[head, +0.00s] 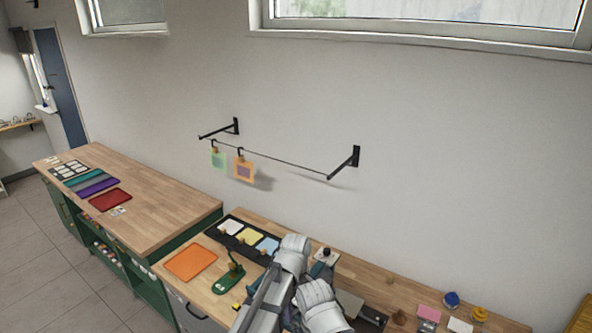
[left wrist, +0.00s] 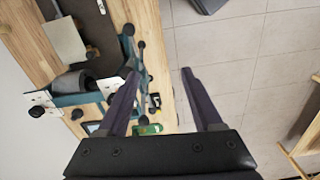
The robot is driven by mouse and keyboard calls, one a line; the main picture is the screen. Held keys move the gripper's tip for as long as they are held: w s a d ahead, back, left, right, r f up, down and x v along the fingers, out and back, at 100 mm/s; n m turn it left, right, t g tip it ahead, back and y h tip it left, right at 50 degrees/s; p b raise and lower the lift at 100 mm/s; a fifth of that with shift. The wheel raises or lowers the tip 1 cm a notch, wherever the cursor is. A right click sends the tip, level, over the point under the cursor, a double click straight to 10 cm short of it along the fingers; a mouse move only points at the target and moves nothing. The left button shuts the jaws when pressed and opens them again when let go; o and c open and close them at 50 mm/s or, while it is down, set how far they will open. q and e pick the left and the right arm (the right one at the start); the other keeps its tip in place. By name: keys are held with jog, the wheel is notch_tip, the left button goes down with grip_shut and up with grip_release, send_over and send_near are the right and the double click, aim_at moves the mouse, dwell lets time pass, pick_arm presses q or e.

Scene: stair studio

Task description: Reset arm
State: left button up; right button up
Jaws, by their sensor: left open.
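My left gripper (left wrist: 160,74) is open in the left wrist view, its two dark purple fingers apart with nothing between them. It points across the edge of the wooden workbench (left wrist: 149,20), with bench on the left and grey floor tiles (left wrist: 225,45) on the right. In the head view my left arm reaches up from the bottom over the front of the bench; its fingertips cannot be made out there. My right gripper is not seen.
Near the arm on the bench are an orange mat (head: 190,262), a green stand (head: 229,278) and a black tray with coloured cards (head: 236,240). A wall rail (head: 290,162) holds two hanging cards. Another bench (head: 150,205) stands left.

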pick_arm(q)
jog(key=s+a+m, duration=0.5)
jog(key=a, duration=0.4)
jog(key=s+a+m, duration=0.5)
jog(key=s+a, duration=0.1)
jog(key=a, duration=0.2)
jog(key=s+d+f+m+b, duration=0.1)
jog(key=d+f+b, duration=0.2)
jog(key=f+b, duration=0.4)
jog(key=s+d+f+m+b, duration=0.1)
jog(key=s+d+f+b, duration=0.1)
jog(key=d+f+b, duration=0.2)
jog(key=s+d+f+m+y+b, duration=0.1)
jog(key=d+f+b, duration=0.3)
jog(key=f+b, duration=0.6)
jog(key=shift+s+f+m+b, duration=0.4)
jog(key=shift+s+m+b, duration=0.1)
jog(key=shift+s, duration=0.05)
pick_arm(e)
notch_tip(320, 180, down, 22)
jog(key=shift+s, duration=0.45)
